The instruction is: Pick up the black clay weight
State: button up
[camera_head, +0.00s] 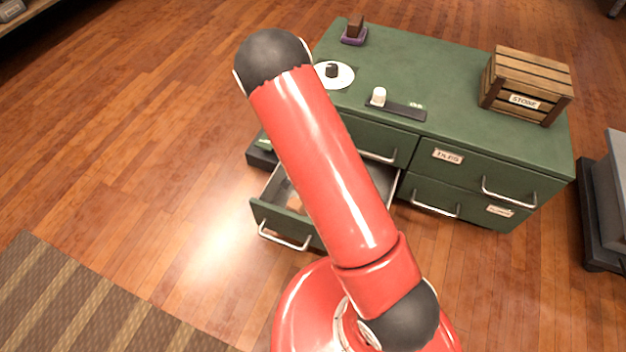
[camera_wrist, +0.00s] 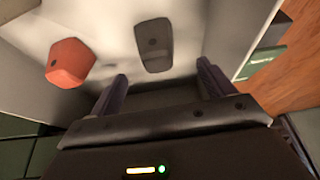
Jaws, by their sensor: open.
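A dark grey-black rounded block with a small hole, which looks like the black clay weight (camera_wrist: 154,45), lies on the pale floor of the open drawer (camera_head: 285,226). An orange-red faceted weight (camera_wrist: 70,62) lies to its left in the wrist view; a bit of orange (camera_head: 294,202) shows in the drawer in the head view. My gripper (camera_wrist: 163,84) is open and empty, its two fingers pointing towards the black weight, apart from it. In the head view my red arm hides the gripper, the black weight and part of the drawer.
The drawer walls stand close around the gripper. On the green cabinet (camera_head: 440,80) are a white disc (camera_head: 342,78) with a small black object (camera_head: 331,71), a white piece (camera_head: 378,97) on a dark strip, a purple-based block (camera_head: 355,32) and a wooden crate (camera_head: 525,82).

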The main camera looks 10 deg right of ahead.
jog(key=x, duration=0.3)
jog(key=shift+s+d+f+b, duration=0.15)
jog(key=shift+b, duration=0.25)
jog(key=b+x, duration=0.1)
jog(key=x, duration=0.4)
jog(key=shift+w+d, duration=0.2)
jog(key=c, duration=1.2)
jog(key=shift+c, duration=0.3)
